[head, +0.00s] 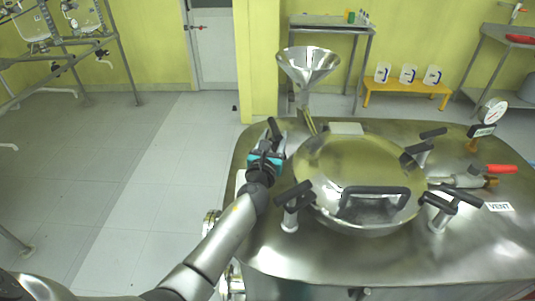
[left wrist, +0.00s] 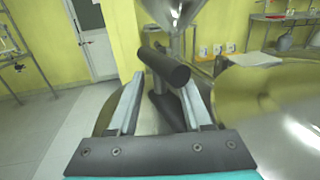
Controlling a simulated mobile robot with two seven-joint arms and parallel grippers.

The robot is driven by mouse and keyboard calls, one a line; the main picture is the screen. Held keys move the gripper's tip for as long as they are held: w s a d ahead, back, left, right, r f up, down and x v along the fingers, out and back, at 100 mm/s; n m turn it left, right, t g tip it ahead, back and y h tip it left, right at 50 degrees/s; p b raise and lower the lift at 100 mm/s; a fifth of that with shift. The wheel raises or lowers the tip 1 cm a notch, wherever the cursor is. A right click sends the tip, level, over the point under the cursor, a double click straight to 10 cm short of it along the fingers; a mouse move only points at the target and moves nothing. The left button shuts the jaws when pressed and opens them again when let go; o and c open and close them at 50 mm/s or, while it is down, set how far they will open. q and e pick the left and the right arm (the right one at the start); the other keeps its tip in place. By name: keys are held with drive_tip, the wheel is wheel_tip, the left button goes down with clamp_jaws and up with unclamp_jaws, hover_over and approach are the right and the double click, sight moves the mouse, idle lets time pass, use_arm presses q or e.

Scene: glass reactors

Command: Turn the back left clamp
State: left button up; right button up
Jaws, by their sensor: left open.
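The back left clamp (head: 273,127), with a black bar handle, stands at the back left edge of the round reactor lid (head: 330,155). My left gripper (head: 274,148) is open and close to this clamp, partly covering it in the head view. In the left wrist view the clamp's handle (left wrist: 165,66) lies slanted across the gap at the tips of the open left gripper (left wrist: 164,90). Its dark stem shows between the fingers. Whether a finger touches the handle I cannot tell. My right gripper is not in view.
Other clamps stand at the lid's front left (head: 291,203), front right (head: 449,206) and back right (head: 422,147). A steel funnel (head: 307,65) rises just behind the back left clamp. A black lid handle (head: 374,193) is at the front. Open floor (head: 160,190) lies left.

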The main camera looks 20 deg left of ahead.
use_arm(q)
drive_tip(key=s+d, duration=0.1)
drive_tip(key=s, duration=0.3)
drive_tip(key=s+p, duration=0.1)
drive_tip(key=s, duration=0.4)
drive_tip(key=s+d, duration=0.1)
drive_tip(key=s, duration=0.4)
drive_tip(key=shift+s+d, duration=0.2)
drive_tip(key=shift+d, duration=0.1)
drive_tip(key=shift+c, duration=0.2)
